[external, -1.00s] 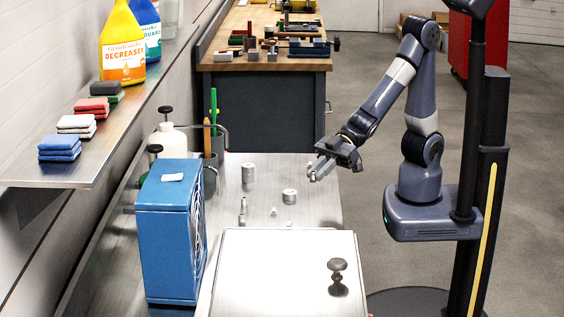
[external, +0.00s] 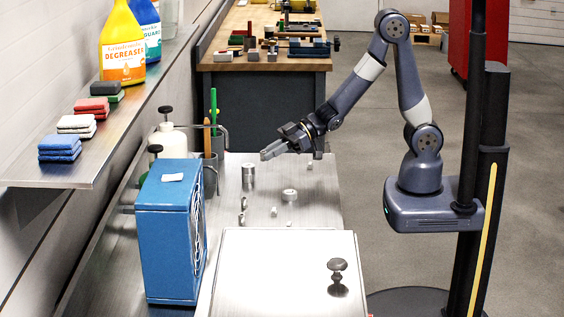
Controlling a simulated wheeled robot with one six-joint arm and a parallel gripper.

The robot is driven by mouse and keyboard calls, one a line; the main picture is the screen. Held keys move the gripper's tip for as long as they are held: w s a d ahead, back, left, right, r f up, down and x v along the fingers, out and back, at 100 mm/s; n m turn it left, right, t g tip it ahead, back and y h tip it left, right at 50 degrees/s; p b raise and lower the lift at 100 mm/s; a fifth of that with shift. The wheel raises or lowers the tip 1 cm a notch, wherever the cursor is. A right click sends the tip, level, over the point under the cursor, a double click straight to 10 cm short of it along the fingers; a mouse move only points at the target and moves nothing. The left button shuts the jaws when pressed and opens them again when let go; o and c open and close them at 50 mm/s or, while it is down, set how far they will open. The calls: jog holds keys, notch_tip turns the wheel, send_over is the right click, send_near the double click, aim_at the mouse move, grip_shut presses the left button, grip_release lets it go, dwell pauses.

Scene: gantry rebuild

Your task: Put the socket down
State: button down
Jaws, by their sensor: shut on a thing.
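My gripper (external: 267,153) is in the external view above the far part of the steel worktop (external: 318,210), its fingers pointing left. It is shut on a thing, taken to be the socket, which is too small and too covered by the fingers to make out. A grey metal cylinder (external: 248,177) stands on the worktop below and left of the fingertips. A short round metal piece (external: 290,195) lies nearer the camera. Several small metal parts, such as one at the left (external: 243,204) and one in the middle (external: 273,211), are beside them.
A blue box-shaped unit (external: 168,235) and a lidded steel box (external: 285,262) with a black knob (external: 337,265) occupy the near side. A white bottle (external: 168,140) and a cup (external: 211,178) with green and orange handles stand at left. The right worktop edge is clear.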

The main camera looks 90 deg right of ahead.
jog(key=d, duration=0.3)
jog(key=w+d+f+m+h, duration=0.1)
jog(key=d, duration=0.2)
jog(key=d+m+h, duration=0.1)
jog(key=d, duration=0.3)
jog(key=shift+w+d+f+t+p, duration=0.1)
jog(key=shift+w+f+t+p, duration=0.25)
jog(key=shift+t, duration=0.05)
jog(key=shift+w+r+m+t+h, duration=0.3)
jog(key=shift+w+r+m+h, duration=0.2)
jog(key=shift+w+m+h, duration=0.15)
jog(key=shift+w+r+m+h, duration=0.15)
jog(key=shift+r+m+h, duration=0.05)
jog(key=shift+m+h, duration=0.4)
jog(key=shift+w+r+m+h, duration=0.15)
jog(key=shift+m+h, duration=0.2)
jog(key=shift+h, duration=0.3)
jog(key=shift+s+f+m+h, duration=0.2)
jog(key=shift+f+m+h, duration=0.05)
jog(key=shift+m+h, duration=0.7)
jog(key=shift+s+f+m+h, duration=0.7)
jog(key=shift+s+m+h, duration=0.15)
jog(key=shift+h, duration=0.3)
jog(key=shift+w+r, duration=0.1)
